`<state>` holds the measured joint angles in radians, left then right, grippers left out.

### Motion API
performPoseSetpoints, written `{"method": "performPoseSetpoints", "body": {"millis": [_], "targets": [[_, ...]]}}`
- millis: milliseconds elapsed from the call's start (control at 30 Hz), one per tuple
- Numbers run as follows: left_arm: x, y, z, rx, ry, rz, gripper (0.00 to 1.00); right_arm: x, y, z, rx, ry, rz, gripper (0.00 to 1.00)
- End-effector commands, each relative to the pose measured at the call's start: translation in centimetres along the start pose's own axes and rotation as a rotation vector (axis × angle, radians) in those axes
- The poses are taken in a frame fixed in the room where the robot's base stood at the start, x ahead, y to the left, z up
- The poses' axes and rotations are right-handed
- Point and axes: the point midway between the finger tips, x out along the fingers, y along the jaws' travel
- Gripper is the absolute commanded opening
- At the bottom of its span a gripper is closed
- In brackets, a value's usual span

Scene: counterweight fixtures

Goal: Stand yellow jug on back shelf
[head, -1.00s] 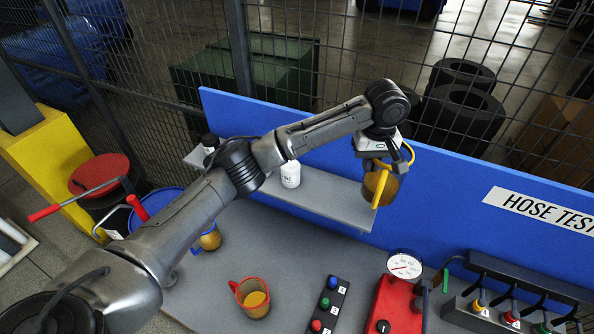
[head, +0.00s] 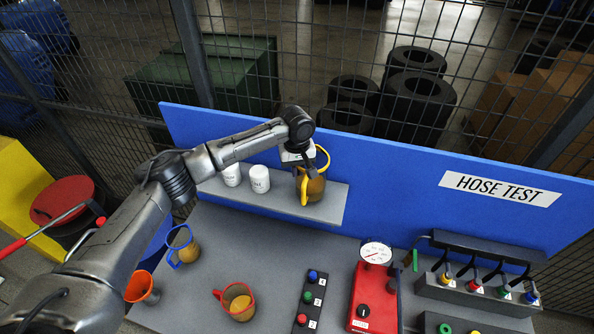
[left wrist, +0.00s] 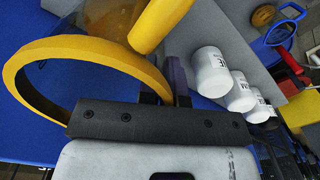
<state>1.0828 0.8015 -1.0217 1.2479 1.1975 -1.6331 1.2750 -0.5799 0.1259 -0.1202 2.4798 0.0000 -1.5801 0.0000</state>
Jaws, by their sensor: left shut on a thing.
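The exact grip is partly hidden. My right gripper is not in view.
White canisters (head: 259,179) stand on the shelf left of the jug. A blue board (head: 400,185) rises behind. Below are a blue-handled jug (head: 186,252), a red-handled jug (head: 238,300), an orange funnel (head: 142,287) and a red gauge box (head: 373,300).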

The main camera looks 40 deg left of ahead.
Motion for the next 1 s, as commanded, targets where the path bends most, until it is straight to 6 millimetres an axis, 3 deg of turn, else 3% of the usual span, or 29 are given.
{"method": "performPoseSetpoints", "body": {"millis": [200,667,700,900,1000], "targets": [[1.7,0.0,0.0,-0.001,0.0,0.001,0.0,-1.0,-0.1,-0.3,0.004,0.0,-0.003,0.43],[2.2,0.1,0.0,0.0,0.0,0.002,0.0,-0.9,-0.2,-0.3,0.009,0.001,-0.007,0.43],[2.2,0.1,0.0,0.0,0.0,0.001,0.1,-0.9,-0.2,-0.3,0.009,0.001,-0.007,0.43],[2.2,0.1,0.0,0.0,0.0,0.001,0.29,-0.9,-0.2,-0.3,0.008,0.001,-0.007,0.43],[2.2,0.1,0.0,0.0,0.0,0.001,0.31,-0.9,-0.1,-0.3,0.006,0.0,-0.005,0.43]]}}
